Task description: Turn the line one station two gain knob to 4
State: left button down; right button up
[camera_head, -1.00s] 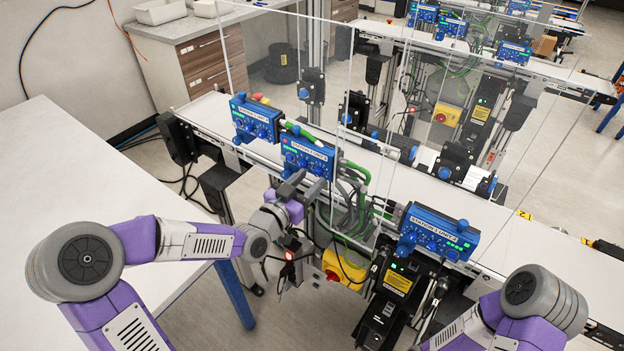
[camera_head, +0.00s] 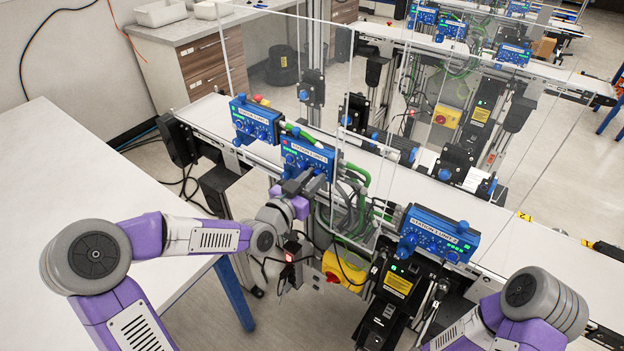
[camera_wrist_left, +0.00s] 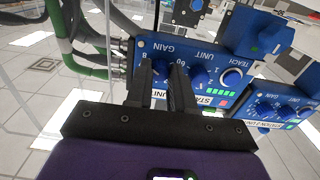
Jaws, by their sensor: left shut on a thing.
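The blue control box (camera_head: 307,158) in the middle of the near conveyor carries a white station label, too small to read surely. My left gripper (camera_head: 296,184) is at its front face, from below. In the left wrist view the box (camera_wrist_left: 215,52) appears upside down, with words GAIN, UNIT and TEACH. My left gripper's dark fingers (camera_wrist_left: 163,75) are shut on the gain knob below the word GAIN. They hide most of the knob and its scale, so its setting cannot be read. The unit knob (camera_wrist_left: 199,77) sits just beside the fingers. My right gripper is not in view.
Similar blue boxes stand to the left (camera_head: 256,118) and right (camera_head: 437,235) along the near conveyor (camera_head: 545,240). Clear panels rise behind them. Green hoses (camera_head: 357,172) run close to the middle box. A yellow-and-red stop switch (camera_head: 343,268) sits below. A white table (camera_head: 80,170) is at left.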

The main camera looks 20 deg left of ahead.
pick_arm(q)
jog(key=shift+n+p, duration=0.95)
jog(key=shift+n, duration=3.95)
jog(key=c, duration=1)
grip_release()
jog(key=shift+s, duration=0.1)
jog(key=v, duration=0.7)
jog(key=shift+s+a+r+p, duration=0.1)
jog(key=shift+s+p, duration=0.1)
jog(key=shift+p, duration=0.2)
